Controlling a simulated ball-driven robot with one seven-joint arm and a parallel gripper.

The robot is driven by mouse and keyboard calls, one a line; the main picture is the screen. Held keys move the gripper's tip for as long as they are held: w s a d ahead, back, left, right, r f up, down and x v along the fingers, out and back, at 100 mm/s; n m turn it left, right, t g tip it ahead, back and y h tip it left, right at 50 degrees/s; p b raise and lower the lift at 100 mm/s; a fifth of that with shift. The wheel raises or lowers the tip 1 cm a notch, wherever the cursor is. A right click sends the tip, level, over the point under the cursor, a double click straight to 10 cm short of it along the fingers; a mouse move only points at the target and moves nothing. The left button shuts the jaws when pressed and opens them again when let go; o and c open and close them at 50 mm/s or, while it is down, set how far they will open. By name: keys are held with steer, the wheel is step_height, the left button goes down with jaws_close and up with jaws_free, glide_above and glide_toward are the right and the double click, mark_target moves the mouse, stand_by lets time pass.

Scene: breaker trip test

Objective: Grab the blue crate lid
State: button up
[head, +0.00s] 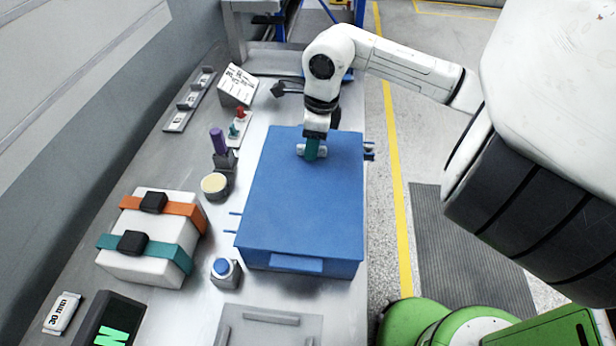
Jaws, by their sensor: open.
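The blue crate lid (305,198) lies flat on the blue crate on the metal bench, in the middle of the head view. A small pale handle stands at the lid's far end. My gripper (312,156) points down over that handle at the lid's far end, with its teal fingers at the handle. The fingers are open; the handle partly hides behind them, and I cannot tell whether they touch it. The crate's front wall (345,270) shows below the lid's near edge.
A white box (150,258) with orange and teal straps stands left of the crate. A blue button (222,267), a cream-topped round pot (215,184) and a purple-topped piece (218,140) stand close along the crate's left side. A grey tray (270,328) lies in front.

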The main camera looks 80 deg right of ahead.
steer(key=shift+c, duration=0.3)
jaws_close()
steer(key=shift+r, duration=0.1)
stand_by(0.4)
